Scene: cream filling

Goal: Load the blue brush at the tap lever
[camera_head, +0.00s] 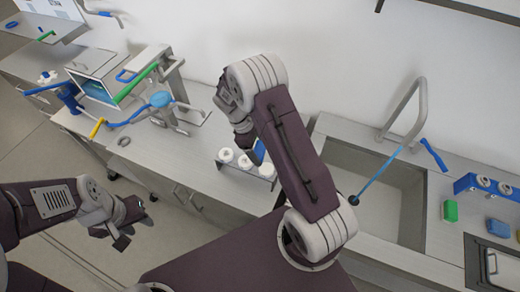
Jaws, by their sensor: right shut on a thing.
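A steel tap (419,100) arches over the sink at the right. A blue lever-like handle (435,155) sits at its right side. A thin blue rod (378,178) with a black knob at its lower end slants over the sink. My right gripper (243,132) is over the counter beside a small rack, shut on a blue thing (259,150) that looks like the blue brush. My arm partly hides it, and its bristles cannot be made out. My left gripper (128,226) is at the lower left over the floor, apart from everything; its jaws are unclear.
The rack (268,178) holds several white cups. The sink basin (400,215) is empty-looking. Right of it are a blue holder (466,184), a green block (450,211) and a blue block (498,228). Clamp-like equipment (160,100) and a box stand at the left.

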